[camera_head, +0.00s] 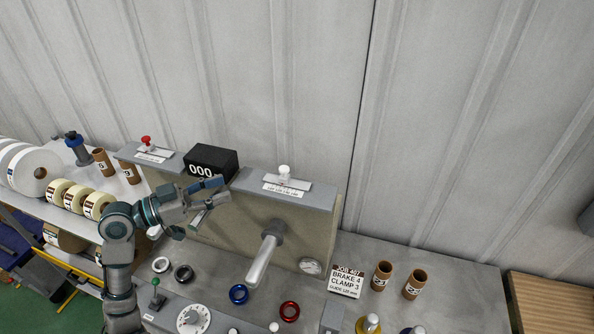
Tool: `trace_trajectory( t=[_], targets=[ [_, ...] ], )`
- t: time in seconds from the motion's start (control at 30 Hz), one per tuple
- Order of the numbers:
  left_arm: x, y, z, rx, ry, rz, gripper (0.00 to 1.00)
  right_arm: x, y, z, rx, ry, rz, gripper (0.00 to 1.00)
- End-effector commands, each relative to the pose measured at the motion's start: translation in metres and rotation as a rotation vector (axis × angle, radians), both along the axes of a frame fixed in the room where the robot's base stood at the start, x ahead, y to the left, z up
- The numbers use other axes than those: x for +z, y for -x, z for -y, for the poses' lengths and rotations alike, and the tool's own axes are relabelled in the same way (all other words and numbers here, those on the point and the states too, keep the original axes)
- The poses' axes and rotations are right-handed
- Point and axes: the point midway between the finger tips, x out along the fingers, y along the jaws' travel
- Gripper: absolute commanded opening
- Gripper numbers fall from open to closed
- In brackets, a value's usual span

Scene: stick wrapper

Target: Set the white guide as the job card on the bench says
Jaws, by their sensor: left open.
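The white guide (284,171) is a white knob on a slider on top of the grey panel, with a printed scale plate (283,190) under it. Its exact scale reading is too small to tell. The job card (345,282) stands on the bench at right of the panel; it reads JOB 407, BRAKE 4, CLAMP 3, and a smaller third line that starts with GUIDE, its number hard to read. My left gripper (212,201) is open and empty in front of the panel, left of the white guide and apart from it. My right gripper is not in view.
A red knob (146,141) on another slider and a black counter (210,161) reading 000 sit along the panel top. A metal spindle (264,259) sticks out below. Rings, a dial (193,319), a green-knobbed lever (157,295) and cardboard cores (381,276) occupy the bench.

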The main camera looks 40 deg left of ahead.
Motion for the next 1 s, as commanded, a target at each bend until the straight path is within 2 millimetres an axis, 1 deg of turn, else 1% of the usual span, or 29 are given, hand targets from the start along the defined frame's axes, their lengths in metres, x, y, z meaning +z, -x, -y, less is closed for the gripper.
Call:
trace_trajectory(
  t=[0.17, 0.23, 0.5, 0.6, 0.7, 0.8, 1.0],
  targets=[
    [0.003, -0.03, 0.016, -0.005, -0.002, -0.002, 0.48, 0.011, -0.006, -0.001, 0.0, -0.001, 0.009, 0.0],
    [0.004, -0.045, 0.025, -0.006, -0.004, -0.002, 0.48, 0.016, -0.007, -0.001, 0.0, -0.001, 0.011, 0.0],
    [0.005, -0.103, 0.055, -0.006, -0.006, 0.001, 0.48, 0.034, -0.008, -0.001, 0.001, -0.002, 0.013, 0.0],
    [0.005, -0.12, 0.065, -0.006, -0.006, 0.001, 0.48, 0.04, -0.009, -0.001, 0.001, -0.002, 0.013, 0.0],
    [0.005, -0.133, 0.071, -0.004, -0.004, 0.002, 0.48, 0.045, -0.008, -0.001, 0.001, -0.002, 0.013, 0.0],
    [0.003, -0.141, 0.075, -0.004, -0.002, 0.002, 0.48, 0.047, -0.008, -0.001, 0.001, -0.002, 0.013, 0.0],
    [0.001, -0.147, 0.077, -0.004, -0.002, 0.002, 0.48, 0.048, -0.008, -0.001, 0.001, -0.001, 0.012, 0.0]
  ],
)
